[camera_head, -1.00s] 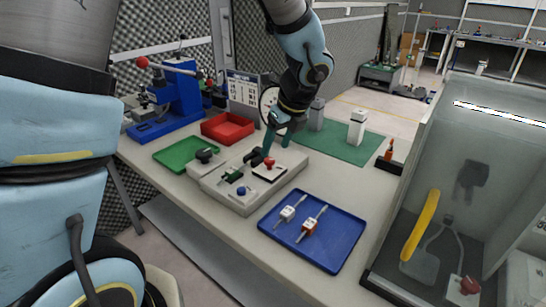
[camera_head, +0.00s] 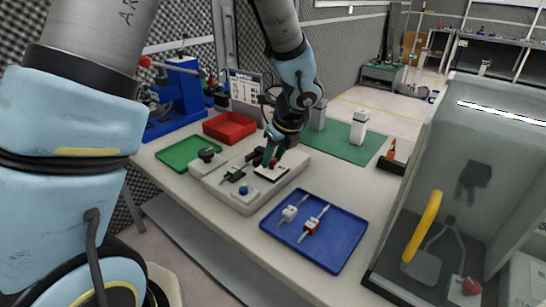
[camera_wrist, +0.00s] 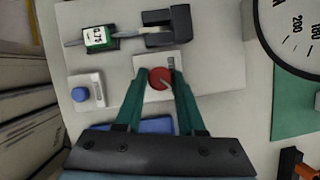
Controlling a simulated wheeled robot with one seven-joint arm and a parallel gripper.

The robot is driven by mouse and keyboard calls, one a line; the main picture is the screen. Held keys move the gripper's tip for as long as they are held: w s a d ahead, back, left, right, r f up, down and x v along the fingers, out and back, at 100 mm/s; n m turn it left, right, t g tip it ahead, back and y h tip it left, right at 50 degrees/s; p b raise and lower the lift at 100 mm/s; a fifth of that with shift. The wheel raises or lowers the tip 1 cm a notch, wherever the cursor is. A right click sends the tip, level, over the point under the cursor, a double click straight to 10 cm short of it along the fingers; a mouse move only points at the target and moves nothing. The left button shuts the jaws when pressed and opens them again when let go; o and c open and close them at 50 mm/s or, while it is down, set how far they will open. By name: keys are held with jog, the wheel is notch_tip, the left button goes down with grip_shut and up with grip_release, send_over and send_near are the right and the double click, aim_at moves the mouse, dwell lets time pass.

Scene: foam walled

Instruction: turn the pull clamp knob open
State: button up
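A red knob (camera_wrist: 160,78) sits on a small pale plate (camera_wrist: 143,64) in the wrist view. It also shows in the head view (camera_head: 273,163), on a light grey fixture board (camera_head: 222,190). My gripper (camera_wrist: 161,76), with green fingers, points at it in the wrist view, one finger on each side. The fingers stand apart; whether they touch the knob is unclear. In the head view my gripper (camera_head: 269,157) is low over the plate. A black clamp block (camera_wrist: 167,27) lies just beyond the knob. A green-and-white block (camera_wrist: 98,37) and a blue knob (camera_wrist: 81,94) lie left.
A green tray (camera_head: 181,156) and a red bin (camera_head: 228,127) stand left and behind. A round dial (camera_wrist: 297,32) is at right in the wrist view. A glass-walled box (camera_head: 440,190) stands right.

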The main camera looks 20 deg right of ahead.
grip_shut()
jog(key=shift+n, duration=0.3)
jog(key=n, duration=0.2)
jog(key=n+y+p, duration=0.1)
jog(key=shift+w+d+r+n+g+y, duration=0.1)
jog(key=shift+d+n+g+y, duration=0.05)
jog(key=shift+n+g+y, duration=0.2)
jog(key=n+g+y+p, duration=0.1)
jog(key=n, duration=0.3)
jog(key=shift+n+p, duration=0.25)
jog(key=shift+p, duration=0.05)
jog(key=n+g, duration=0.1)
jog(key=n, duration=0.1)
jog(key=n+g, duration=0.1)
jog(key=n, duration=0.1)
jog(key=shift+w+n+y+p, duration=0.2)
jog(key=shift+n+y+p, duration=0.1)
jog(key=shift+p, duration=0.1)
jog(key=shift+w+n+g, duration=0.1)
jog(key=shift+n+g, duration=0.75)
jog(key=shift+n, duration=1.45)
jog(key=o, duration=0.5)
grip_release()
